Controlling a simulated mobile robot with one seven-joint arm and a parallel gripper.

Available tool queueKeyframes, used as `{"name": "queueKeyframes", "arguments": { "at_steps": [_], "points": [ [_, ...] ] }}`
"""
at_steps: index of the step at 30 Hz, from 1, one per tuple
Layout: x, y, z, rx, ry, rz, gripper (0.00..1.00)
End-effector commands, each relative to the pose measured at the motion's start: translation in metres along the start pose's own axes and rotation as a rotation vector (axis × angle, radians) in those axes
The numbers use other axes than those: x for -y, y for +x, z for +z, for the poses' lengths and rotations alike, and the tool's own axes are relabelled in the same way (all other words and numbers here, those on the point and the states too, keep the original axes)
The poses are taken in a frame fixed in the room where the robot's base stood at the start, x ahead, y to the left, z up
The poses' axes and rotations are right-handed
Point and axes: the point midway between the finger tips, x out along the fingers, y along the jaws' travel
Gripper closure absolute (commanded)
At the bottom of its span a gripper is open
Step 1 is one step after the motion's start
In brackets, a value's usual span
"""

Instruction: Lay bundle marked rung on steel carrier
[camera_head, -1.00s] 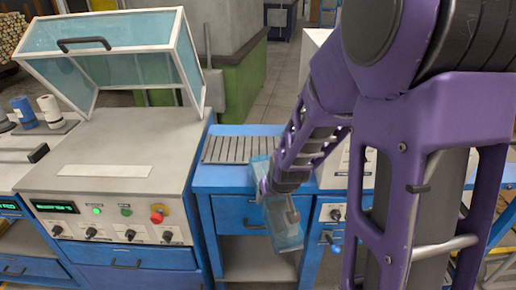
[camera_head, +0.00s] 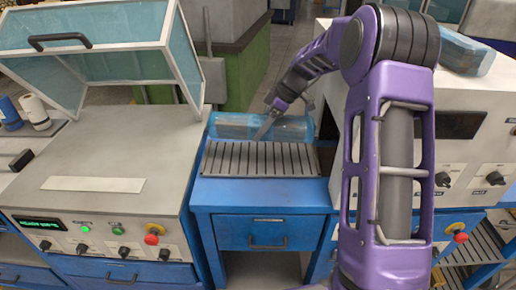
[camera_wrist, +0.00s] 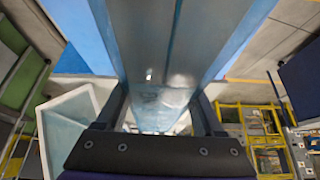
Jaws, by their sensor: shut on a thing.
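A bundle in clear blue wrap (camera_head: 234,126) lies level across the back edge of the slatted grey steel carrier (camera_head: 262,160) on the blue cabinet. My gripper (camera_head: 268,124) is shut on the bundle near its middle. In the wrist view the bundle (camera_wrist: 165,60) runs away between the two fingers (camera_wrist: 160,112). I cannot read any mark on it. I cannot tell whether it touches the carrier or hovers just behind and above it. The carrier's front slats are bare.
A second blue-wrapped bundle (camera_head: 462,52) lies on the white machine (camera_head: 465,110) at right. A grey machine (camera_head: 110,175) with a raised blue-paned lid (camera_head: 95,55) stands close on the left. A green-sided block (camera_head: 245,75) stands behind the carrier.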

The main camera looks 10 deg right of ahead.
Motion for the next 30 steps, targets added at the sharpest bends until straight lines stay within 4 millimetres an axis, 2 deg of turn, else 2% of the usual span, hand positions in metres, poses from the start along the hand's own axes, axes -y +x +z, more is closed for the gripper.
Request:
{"name": "queueKeyframes", "arguments": {
  "at_steps": [5,12,20,25,30],
  "points": [
    [-0.004,-0.002,-0.002,-0.001,-0.064,-0.038,1.0],
    [-0.004,0.034,0.019,-0.001,-0.068,-0.043,1.0],
    [-0.004,0.054,0.03,0.0,-0.068,-0.041,1.0],
    [-0.004,0.074,0.042,-0.001,-0.067,-0.042,1.0],
    [-0.005,0.079,0.044,0.0,-0.07,-0.039,1.0]
  ]
}}
